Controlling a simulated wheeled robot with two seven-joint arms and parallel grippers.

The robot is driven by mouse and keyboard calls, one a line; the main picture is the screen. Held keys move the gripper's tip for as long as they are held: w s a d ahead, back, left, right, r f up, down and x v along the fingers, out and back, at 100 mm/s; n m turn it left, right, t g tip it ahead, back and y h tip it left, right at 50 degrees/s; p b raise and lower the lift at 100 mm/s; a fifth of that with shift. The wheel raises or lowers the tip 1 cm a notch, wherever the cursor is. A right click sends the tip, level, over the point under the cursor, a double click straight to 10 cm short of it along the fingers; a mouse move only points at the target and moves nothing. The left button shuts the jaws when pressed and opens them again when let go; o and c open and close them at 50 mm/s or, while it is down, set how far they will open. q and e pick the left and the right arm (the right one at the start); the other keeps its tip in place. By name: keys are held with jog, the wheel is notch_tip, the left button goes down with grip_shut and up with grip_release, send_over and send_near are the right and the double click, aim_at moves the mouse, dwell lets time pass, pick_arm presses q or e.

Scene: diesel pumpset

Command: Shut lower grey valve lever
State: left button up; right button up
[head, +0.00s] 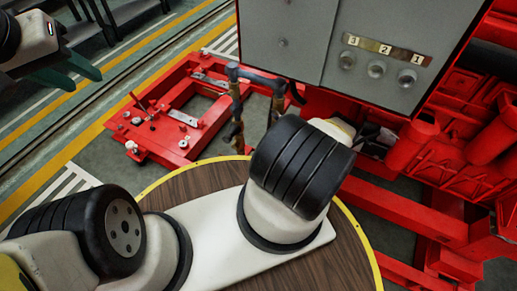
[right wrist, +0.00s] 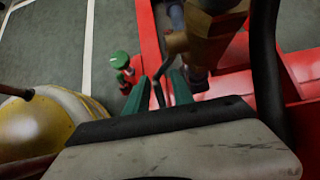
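In the right wrist view, a thin bent dark grey lever (right wrist: 158,92) runs down from a brass valve body (right wrist: 178,42). I take it for the lower grey valve lever. My right gripper (right wrist: 156,95) has its two green fingers apart, one on each side of the lever, with a visible gap. In the head view, my right arm hides this gripper and the lever. Grey-topped pipes (head: 232,72) with brass fittings (head: 237,132) stand left of the grey panel. My left gripper (head: 87,82) is open and empty at the upper left, far from the valve.
A grey control box (head: 385,60) with several knobs hangs at the upper right. Red pump framing (head: 410,215) lies around it. A round wooden top with a yellow rim (head: 368,235) is below my right arm. In the right wrist view, a yellow rounded body (right wrist: 35,125) stands at left.

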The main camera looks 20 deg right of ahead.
grip_shut()
dwell(1.5)
